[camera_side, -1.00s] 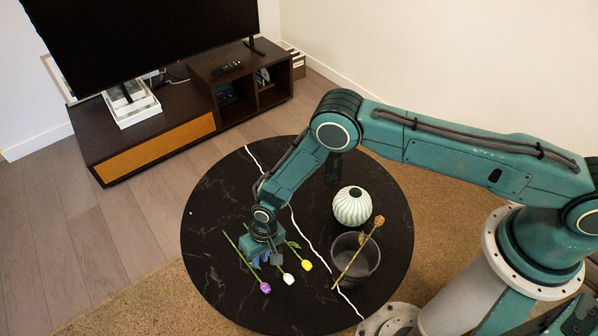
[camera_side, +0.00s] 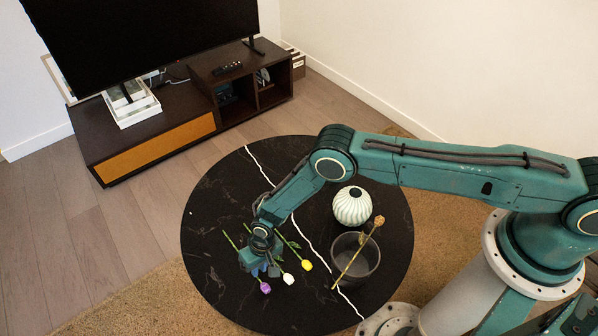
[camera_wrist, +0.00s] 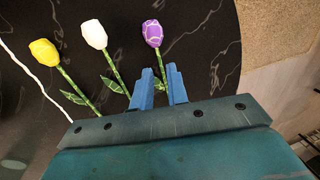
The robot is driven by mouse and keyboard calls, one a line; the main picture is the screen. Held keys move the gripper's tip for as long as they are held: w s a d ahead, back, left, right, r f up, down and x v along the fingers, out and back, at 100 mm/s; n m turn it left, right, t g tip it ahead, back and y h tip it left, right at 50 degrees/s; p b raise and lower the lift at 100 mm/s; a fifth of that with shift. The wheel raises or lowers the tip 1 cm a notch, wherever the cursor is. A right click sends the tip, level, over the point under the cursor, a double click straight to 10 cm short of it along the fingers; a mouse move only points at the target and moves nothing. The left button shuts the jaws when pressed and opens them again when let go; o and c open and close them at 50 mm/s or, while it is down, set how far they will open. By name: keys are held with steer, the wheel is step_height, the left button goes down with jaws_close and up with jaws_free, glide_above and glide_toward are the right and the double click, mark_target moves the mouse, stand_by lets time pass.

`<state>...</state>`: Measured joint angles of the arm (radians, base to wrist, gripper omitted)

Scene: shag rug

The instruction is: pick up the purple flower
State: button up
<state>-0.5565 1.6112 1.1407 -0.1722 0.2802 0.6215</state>
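The purple flower (camera_side: 265,288) lies on the round black table, its bloom toward the table's front edge. In the wrist view the purple flower (camera_wrist: 152,33) has its bloom beyond my fingertips, and its green stem runs back between my two blue fingers. My gripper (camera_wrist: 160,75) is open, with a finger on either side of the stem and a gap between them. In the side view my gripper (camera_side: 262,270) is low over the table and hides part of the stem. I cannot tell whether the fingers touch the table.
A white flower (camera_side: 288,278) and a yellow flower (camera_side: 307,266) lie beside the purple one, to its right. A glass bowl (camera_side: 370,262) with a dried flower (camera_side: 362,245) and a ribbed white vase (camera_side: 352,206) stand further right. The black table (camera_side: 215,205) is clear at the left.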

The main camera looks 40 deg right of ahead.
mark_target(258, 278)
steer(key=shift+a+f, duration=0.2)
steer(key=shift+f, duration=0.9)
steer(key=shift+a+f, duration=0.15)
steer(key=shift+f, duration=0.9)
jaws_close()
